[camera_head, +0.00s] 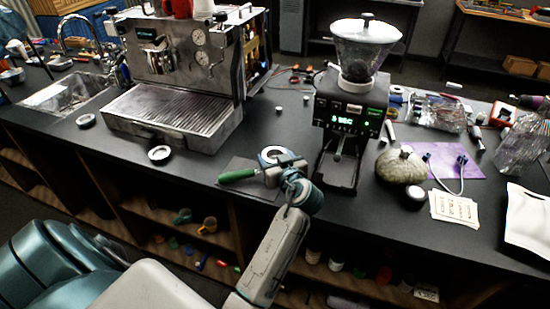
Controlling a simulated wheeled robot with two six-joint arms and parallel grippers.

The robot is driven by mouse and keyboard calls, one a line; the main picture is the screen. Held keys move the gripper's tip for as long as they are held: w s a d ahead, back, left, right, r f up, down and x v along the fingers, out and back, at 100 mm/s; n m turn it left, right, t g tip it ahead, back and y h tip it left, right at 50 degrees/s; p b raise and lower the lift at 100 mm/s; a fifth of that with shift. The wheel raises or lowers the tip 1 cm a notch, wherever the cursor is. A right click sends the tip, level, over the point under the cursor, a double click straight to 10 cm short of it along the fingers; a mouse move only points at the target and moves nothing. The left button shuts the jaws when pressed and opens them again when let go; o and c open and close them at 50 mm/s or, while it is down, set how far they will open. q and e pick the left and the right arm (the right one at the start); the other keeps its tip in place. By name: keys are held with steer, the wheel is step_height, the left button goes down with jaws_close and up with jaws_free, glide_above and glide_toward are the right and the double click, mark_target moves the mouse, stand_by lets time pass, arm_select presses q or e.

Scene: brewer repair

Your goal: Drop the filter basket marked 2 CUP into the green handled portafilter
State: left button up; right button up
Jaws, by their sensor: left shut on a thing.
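The green handled portafilter (238,175) lies on a dark mat on the counter, its handle pointing left. Its head is mostly hidden by my left gripper (281,163), which is right over its right end. The left gripper is shut on a round metal piece, apparently a filter basket (270,154), whose pale rim shows at the fingertips. The 2 CUP marking cannot be read. I cannot tell whether the basket touches the portafilter head or hangs just above it. My right gripper is not in view.
The espresso machine (185,60) stands behind left, with two round pieces, one (86,120) beside its tray and another (159,153) in front. The grinder (350,120) stands close on the right. A knobbed pouch (401,167) and cards (454,208) lie farther right.

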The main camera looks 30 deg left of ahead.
arm_select(q)
steer(key=shift+f+b, duration=0.4)
steer(key=o, duration=1.1)
steer(key=shift+c, duration=0.2)
steer(key=shift+o, duration=0.4)
steer(key=shift+o, duration=0.9)
steer(key=shift+r, duration=0.1)
steer(key=shift+r+p, duration=1.95)
steer(key=shift+r, duration=1.5)
